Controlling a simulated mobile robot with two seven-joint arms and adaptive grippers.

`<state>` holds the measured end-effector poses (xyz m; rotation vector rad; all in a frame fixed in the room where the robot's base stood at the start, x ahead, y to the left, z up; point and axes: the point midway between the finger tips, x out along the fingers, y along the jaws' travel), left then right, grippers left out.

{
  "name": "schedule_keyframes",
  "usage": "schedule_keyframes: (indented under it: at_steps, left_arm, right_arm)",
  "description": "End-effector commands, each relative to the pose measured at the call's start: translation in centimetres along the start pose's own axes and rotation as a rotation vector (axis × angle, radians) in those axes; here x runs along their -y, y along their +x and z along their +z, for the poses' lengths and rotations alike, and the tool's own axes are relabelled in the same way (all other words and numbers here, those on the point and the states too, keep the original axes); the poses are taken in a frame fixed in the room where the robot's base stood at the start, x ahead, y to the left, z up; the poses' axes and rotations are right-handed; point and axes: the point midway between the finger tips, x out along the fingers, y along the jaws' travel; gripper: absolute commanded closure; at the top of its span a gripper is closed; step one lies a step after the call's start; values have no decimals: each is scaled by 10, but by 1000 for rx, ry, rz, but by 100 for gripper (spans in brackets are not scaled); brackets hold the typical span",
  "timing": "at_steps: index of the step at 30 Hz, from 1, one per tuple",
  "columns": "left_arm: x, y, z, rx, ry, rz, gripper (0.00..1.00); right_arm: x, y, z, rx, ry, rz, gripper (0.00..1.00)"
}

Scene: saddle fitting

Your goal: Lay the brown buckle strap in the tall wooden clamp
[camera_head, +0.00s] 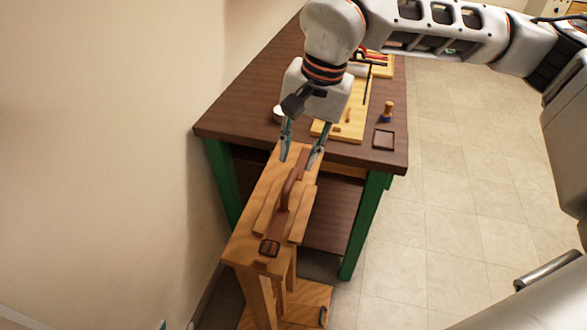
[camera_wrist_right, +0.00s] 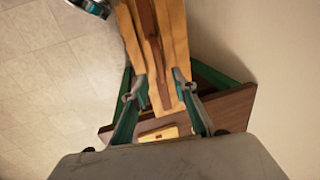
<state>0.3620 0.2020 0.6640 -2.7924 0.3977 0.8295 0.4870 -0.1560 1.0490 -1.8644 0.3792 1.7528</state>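The brown buckle strap (camera_head: 286,195) lies lengthwise along the top of the tall wooden clamp (camera_head: 258,222), between its jaw boards. Its dark buckle (camera_head: 269,248) is at the near end, and the middle bows upward. The strap (camera_wrist_right: 154,45) also shows along the clamp in the right wrist view. My right gripper (camera_head: 300,160) is open at the far end of the clamp. Its fingers (camera_wrist_right: 159,85) stand apart on either side of the strap's far end, with gaps visible. My left gripper (camera_head: 174,325) barely shows at the bottom edge; its opening is unclear.
A dark workbench (camera_head: 245,105) with green legs stands behind the clamp. It carries a yellow wooden board (camera_head: 324,130), a small wood-handled tool (camera_head: 387,112) and a small brown square tray (camera_head: 384,139). The wall is close on the left; tiled floor is clear on the right.

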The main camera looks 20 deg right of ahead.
Motion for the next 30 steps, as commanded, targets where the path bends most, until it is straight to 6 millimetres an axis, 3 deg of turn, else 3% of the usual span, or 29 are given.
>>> schedule_keyframes:
  at_steps: [3,9,24,27,30]
  left_arm:
    - [0,1,2,3,0,1,60]
    - [-1,1,4,6,0,1,60]
    - [-1,1,4,5,0,1,60]
    - [0,1,3,3,0,1,60]
    - [0,1,2,2,0,0,60]
  right_arm:
    - [0,-20,-1,-2,1,-2,72]
    - [0,-36,0,0,1,0,72]
    - [0,-37,1,3,0,-1,72]
    - [7,-30,12,38,-8,-22,72]
    - [24,-15,44,137,-21,-84,72]
